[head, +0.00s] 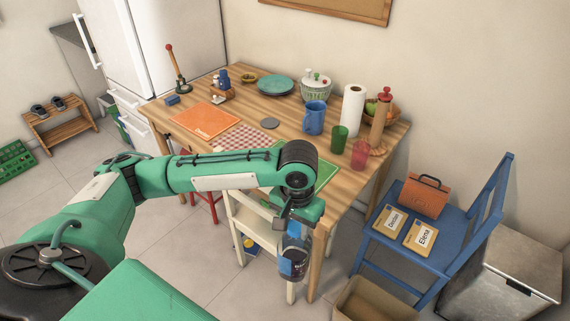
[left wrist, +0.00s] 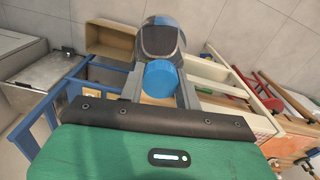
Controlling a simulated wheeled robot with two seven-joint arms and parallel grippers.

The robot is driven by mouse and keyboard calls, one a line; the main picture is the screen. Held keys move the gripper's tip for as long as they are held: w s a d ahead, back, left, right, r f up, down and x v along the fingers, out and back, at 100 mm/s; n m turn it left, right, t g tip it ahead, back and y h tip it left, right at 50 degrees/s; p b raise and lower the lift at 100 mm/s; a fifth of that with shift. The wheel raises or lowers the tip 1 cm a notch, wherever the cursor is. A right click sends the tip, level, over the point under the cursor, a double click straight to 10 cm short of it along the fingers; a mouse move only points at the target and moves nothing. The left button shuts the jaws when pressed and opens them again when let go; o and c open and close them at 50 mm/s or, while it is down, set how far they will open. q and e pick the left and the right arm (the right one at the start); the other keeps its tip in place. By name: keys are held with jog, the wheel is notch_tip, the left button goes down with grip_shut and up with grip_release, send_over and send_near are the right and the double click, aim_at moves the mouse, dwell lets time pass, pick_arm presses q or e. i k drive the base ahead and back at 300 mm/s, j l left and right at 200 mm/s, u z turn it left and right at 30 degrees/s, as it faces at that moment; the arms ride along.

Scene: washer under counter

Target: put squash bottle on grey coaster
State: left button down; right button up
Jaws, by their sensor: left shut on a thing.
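The squash bottle (head: 292,262) is dark with a blue cap and hangs in my left gripper (head: 296,236), in front of the table's near edge and below the tabletop. In the left wrist view the bottle (left wrist: 160,40) sits between the two fingers of the left gripper (left wrist: 160,85), its blue cap (left wrist: 160,78) facing the camera. The grey coaster (head: 270,123) lies flat and bare on the wooden table, behind my left arm in the head view. My right gripper is not in view.
The table (head: 268,94) holds a blue jug (head: 314,118), a green cup (head: 338,139), a reddish cup (head: 361,153), a paper towel roll (head: 353,110) and placemats. A cream chair (head: 249,213) and a blue chair (head: 402,249) stand near. A cardboard box (head: 372,301) is on the floor.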

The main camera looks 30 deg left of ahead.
aim_at(270, 122)
jog(key=j+z, duration=0.15)
jog(key=j, duration=0.4)
jog(key=j+z, duration=0.1)
jog(key=j, duration=0.5)
jog(key=k+j+z, duration=0.15)
jog(key=j, duration=0.4)
jog(key=j+z, duration=0.1)
jog(key=j, duration=0.5)
jog(key=k+j+z, duration=0.15)
jog(key=j, duration=0.4)
